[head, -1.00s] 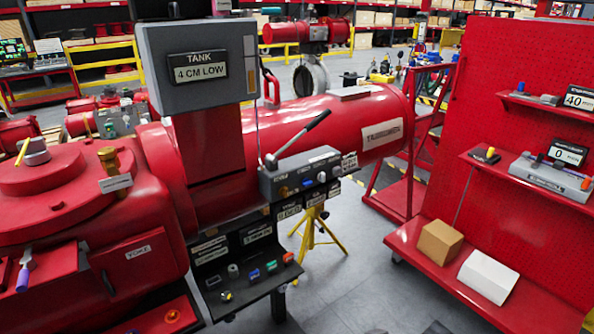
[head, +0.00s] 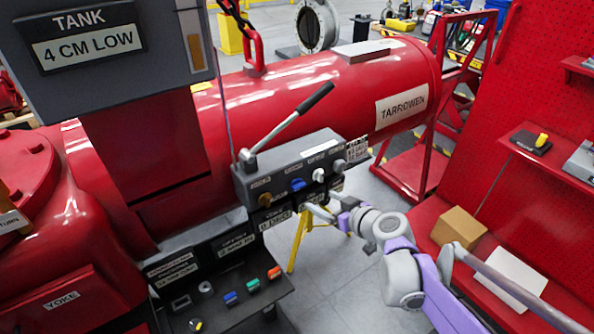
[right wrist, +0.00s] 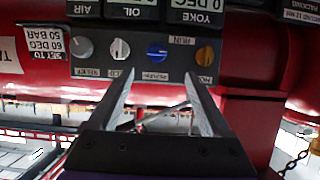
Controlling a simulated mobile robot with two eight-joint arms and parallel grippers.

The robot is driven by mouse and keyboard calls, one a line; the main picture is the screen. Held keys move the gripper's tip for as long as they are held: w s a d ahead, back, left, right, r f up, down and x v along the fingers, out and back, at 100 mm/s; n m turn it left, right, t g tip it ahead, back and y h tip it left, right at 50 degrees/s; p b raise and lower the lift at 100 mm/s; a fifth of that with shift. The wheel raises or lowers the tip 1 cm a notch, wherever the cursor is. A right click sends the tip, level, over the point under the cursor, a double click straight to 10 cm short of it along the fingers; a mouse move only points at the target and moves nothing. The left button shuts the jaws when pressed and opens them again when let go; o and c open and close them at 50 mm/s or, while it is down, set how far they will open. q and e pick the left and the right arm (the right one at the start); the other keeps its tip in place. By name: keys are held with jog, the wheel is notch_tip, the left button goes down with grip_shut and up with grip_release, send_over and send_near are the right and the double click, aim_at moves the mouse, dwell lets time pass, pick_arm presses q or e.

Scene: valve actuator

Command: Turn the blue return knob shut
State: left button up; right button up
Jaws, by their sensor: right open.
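The blue return knob (head: 298,184) is on the front of the grey control block (head: 262,190), between an orange-brown knob (head: 265,199) and a white knob (head: 318,175). In the right wrist view, which is upside down, the blue knob (right wrist: 157,51) shows between and beyond my fingertips. My right gripper (head: 312,210) is open and empty, just below and in front of the block in the head view. In the right wrist view its two fingers (right wrist: 158,82) stand apart, and they do not appear to touch the knob. My left gripper is not in view.
A hand lever (head: 290,125) rises from the block. Above are the red cylinder (head: 330,85) and the tank sign box (head: 115,60). A shelf (head: 225,305) with coloured buttons sits below left. A red rack (head: 545,100) with boxes stands right.

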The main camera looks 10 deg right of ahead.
aim_at(299, 185)
jog(key=x, duration=0.7)
jog(key=r+x, duration=0.1)
jog(key=x, duration=0.3)
jog(key=shift+w+d+f+b, duration=0.15)
jog(key=shift+w+b, duration=0.15)
jog(key=shift+w, duration=0.2)
grip_shut()
